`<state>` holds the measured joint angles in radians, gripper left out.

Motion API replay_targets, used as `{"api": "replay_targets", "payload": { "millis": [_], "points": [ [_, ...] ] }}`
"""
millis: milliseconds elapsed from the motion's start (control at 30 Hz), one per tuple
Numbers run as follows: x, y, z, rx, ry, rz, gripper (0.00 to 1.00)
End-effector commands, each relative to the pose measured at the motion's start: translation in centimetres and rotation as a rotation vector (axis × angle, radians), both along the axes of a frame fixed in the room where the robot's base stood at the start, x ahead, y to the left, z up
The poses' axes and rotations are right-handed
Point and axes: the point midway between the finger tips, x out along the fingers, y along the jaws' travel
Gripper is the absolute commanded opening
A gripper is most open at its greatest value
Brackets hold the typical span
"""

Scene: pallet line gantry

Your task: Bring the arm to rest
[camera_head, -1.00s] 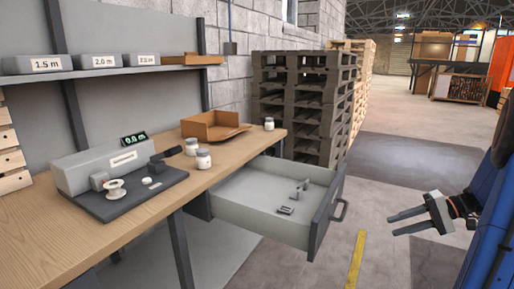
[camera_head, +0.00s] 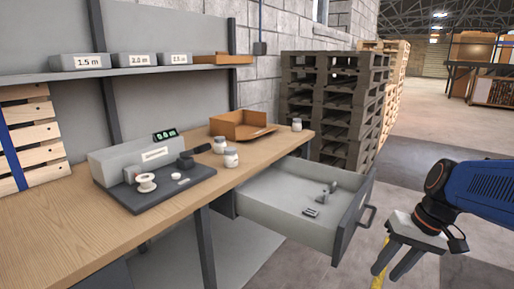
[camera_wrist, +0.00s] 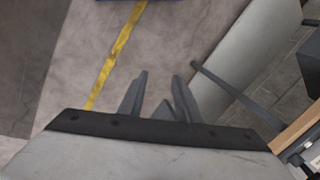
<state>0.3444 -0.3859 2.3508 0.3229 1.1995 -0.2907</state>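My gripper (camera_head: 392,272) hangs at the lower right of the head view, fingers pointing down, on my blue arm. Its two fingers stand apart, with nothing seen held. In the wrist view my gripper (camera_wrist: 160,92) shows its fingers spread above the concrete floor (camera_wrist: 190,30). A small dark shape shows between the finger bases; I cannot tell what it is. In the head view the gripper is right of the open grey drawer (camera_head: 268,222) and apart from it.
The workbench (camera_head: 60,225) bears a measuring machine (camera_head: 128,160), white jars (camera_head: 231,158) and a brown tray (camera_head: 240,126). The drawer's handle (camera_head: 368,215) juts toward my arm. Dark stacked pallets (camera_head: 330,100) stand behind. A yellow line (camera_wrist: 118,50) crosses open floor.

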Motion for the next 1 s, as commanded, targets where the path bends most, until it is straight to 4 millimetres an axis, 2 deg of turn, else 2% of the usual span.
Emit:
{"api": "replay_targets", "payload": {
  "millis": [200,500,700,1000],
  "points": [
    [-3.4,1.8,0.1,-0.138,-0.094,0.049,0.31],
    [-6.9,2.8,0.1,-0.276,-0.255,0.098,0.31],
    [-7.9,2.9,0.0,-0.316,-0.325,0.113,0.31],
    [-8.1,2.9,0.0,-0.324,-0.34,0.114,0.31]
  ]
}}
